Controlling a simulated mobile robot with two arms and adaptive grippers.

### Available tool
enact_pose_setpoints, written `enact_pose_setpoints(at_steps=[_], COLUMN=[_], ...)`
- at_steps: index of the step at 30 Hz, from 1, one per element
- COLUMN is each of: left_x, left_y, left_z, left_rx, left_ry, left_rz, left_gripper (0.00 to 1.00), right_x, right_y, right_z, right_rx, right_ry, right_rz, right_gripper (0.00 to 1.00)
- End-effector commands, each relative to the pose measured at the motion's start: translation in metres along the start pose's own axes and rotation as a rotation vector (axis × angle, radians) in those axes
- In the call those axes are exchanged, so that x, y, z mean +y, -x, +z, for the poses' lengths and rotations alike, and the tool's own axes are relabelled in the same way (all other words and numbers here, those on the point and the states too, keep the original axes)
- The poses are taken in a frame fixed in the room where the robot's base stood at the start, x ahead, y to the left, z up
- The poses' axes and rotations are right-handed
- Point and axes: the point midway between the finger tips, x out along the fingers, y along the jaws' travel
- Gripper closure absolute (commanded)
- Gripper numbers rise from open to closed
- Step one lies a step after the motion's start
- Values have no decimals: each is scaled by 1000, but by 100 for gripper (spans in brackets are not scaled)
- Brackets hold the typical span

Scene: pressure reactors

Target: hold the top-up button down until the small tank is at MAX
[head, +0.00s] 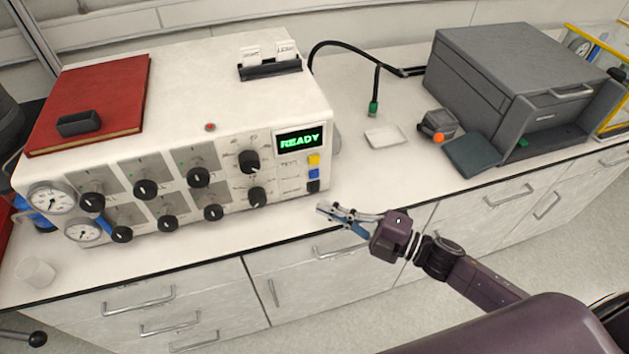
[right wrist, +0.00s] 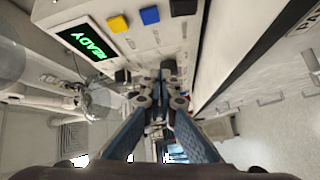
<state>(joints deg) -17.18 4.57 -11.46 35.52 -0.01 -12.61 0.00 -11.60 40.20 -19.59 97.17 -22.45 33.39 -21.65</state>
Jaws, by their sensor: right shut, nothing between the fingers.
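The white reactor unit (head: 230,135) stands on the bench with its display (head: 299,139) reading READY in green. Below the display are a yellow button (head: 314,160), a blue button (head: 314,174) and a black button (head: 313,187). I cannot read which is the top-up button. The three also show in the right wrist view: yellow (right wrist: 117,24), blue (right wrist: 150,15), black (right wrist: 183,7). My right gripper (head: 325,209) is shut and empty, in front of the panel's lower right corner, apart from the buttons. Its closed fingertips (right wrist: 168,72) show in the wrist view. I cannot make out a small tank or MAX mark.
A red book (head: 105,95) lies on the unit. Knobs and gauges (head: 50,199) line its front. A small white tray (head: 386,136), a black device with an orange knob (head: 438,137) and a grey box (head: 515,75) stand to the right. A clear beaker (head: 36,272) stands at left.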

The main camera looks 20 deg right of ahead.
Motion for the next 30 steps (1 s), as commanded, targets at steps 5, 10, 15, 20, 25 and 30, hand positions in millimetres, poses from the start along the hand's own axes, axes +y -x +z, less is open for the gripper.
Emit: enact_pose_setpoints(at_steps=[5, 10, 15, 20, 25, 30], left_x=[0, 1, 1, 1, 1, 1], left_y=[-31, -49, -59, -61, -60, -60], left_z=[3, 4, 5, 6, 6, 5], left_rx=[0, 0, 0, 0, 0, 0], left_ry=[0, 0, 0, 0, 0, 0], left_rz=[0, 0, 0, 0, 0, 0], left_gripper=[100, 100, 100, 100, 100, 100], right_x=[-11, -11, -9, -7, -6, -6], right_y=[7, 14, 20, 22, 22, 22], right_z=[-4, -9, -12, -13, -13, -13], right_rx=[2, -17, -42, -53, -54, -54], right_ry=[309, 580, 759, 831, 841, 840], right_rz=[76, 139, 177, 191, 192, 192], right_gripper=[100, 100, 100, 100, 100, 100])
